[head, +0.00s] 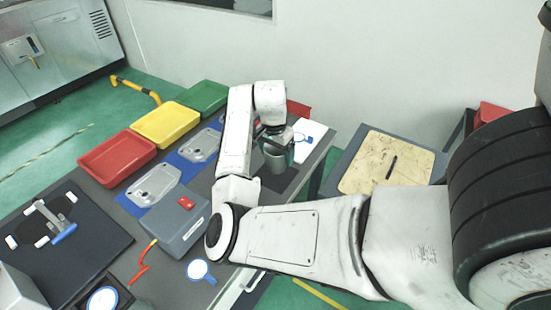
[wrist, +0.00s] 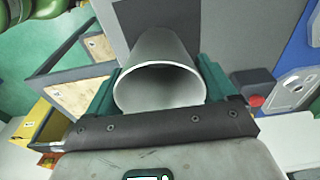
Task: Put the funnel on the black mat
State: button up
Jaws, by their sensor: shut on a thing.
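The funnel (head: 276,158) is a grey, tapered, hollow piece, seen in the head view below the end of my arm. In the wrist view its wide round mouth (wrist: 160,88) faces the camera. My gripper (wrist: 160,80) is shut on it, with a green finger on either side. A dark mat (head: 282,182) lies on the bench under and around the funnel in the head view. It also shows in the wrist view (wrist: 210,22), beyond the funnel. I cannot tell whether the funnel's lower end touches it. My gripper (head: 275,138) is partly hidden by the wrist.
Red (head: 117,157), yellow (head: 166,125) and green (head: 203,97) trays line the bench's far edge, near castings on blue mats (head: 152,186). A grey box with a red button (head: 178,225) stands left of my arm. A side table (head: 388,165) stands right.

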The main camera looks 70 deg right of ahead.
jog(key=shift+w+d+f, duration=0.2)
jog(key=shift+w+f, duration=0.15)
jog(key=shift+f, duration=0.2)
jog(key=shift+f+p, duration=0.6)
jog(key=shift+f, duration=0.8)
jog(key=shift+f, duration=0.15)
jog(key=o, duration=0.9)
jog(key=r, duration=0.4)
jog(key=a+r+b, duration=0.1)
jog(key=r, duration=0.3)
jog(key=r+b, duration=0.1)
jog(key=r, duration=0.3)
jog(key=shift+w+a+r, duration=0.15)
jog(key=shift+a, duration=0.05)
